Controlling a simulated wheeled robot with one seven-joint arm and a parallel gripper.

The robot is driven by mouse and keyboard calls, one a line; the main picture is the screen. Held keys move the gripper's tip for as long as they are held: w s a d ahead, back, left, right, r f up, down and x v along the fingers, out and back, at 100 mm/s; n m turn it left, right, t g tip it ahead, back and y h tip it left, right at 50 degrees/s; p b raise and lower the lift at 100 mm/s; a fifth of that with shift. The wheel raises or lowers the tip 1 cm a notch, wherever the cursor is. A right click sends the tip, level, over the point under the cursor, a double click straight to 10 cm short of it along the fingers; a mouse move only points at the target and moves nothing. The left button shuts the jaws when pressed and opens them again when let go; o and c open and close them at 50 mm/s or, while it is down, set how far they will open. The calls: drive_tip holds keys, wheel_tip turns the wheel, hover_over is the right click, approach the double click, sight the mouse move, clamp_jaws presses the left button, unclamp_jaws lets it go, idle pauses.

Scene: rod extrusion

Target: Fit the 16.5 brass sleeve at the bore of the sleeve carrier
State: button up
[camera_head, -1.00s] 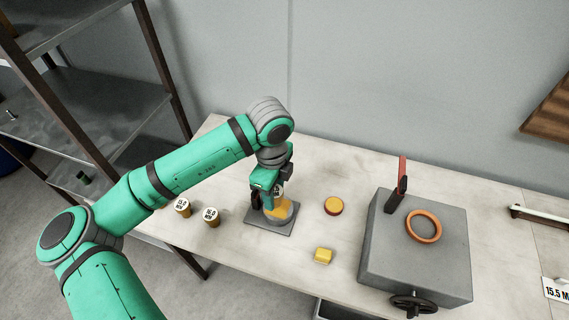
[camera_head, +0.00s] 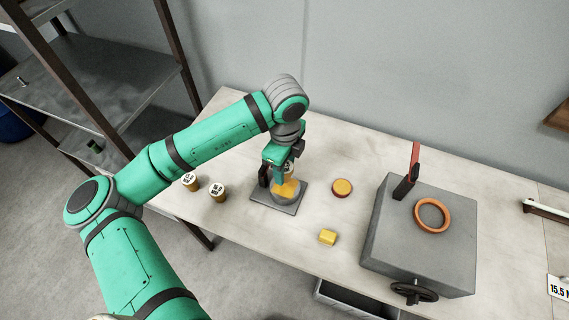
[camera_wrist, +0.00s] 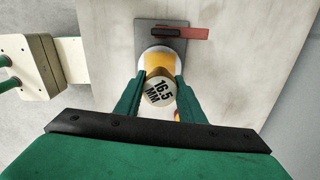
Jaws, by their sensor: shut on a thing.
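The 16.5 brass sleeve (camera_wrist: 158,92), with a white end marked "16.5 MM", is between the two green fingers of my gripper (camera_wrist: 159,86) in the wrist view. My gripper (camera_head: 282,172) is shut on it, over the sleeve carrier (camera_head: 264,194) in the head view. The carrier has a grey square base plate and a round pale body with yellow on it. In the wrist view the carrier (camera_wrist: 146,38) shows behind the sleeve, its plate bearing a red bar. The sleeve's lower end and the bore are hidden, so I cannot tell whether the sleeve is inside the bore.
Two other labelled sleeves (camera_head: 217,191) (camera_head: 190,181) stand left of the carrier. A grey box (camera_head: 377,227) with an orange ring (camera_head: 432,216), red lever and handwheel stands farther right.

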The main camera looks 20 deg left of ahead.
drive_tip(key=shift+f, duration=1.8)
drive_tip(key=shift+s+a, duration=0.1)
drive_tip(key=shift+a, duration=0.05)
drive_tip(key=shift+d, duration=0.25)
drive_tip(key=shift+a, duration=0.1)
idle(0.4)
drive_tip(key=shift+f, duration=1.2)
drive_tip(key=o, duration=1.4)
drive_tip(key=shift+c, duration=0.2)
wheel_tip(320, 180, up, 11)
drive_tip(key=shift+f, duration=0.15)
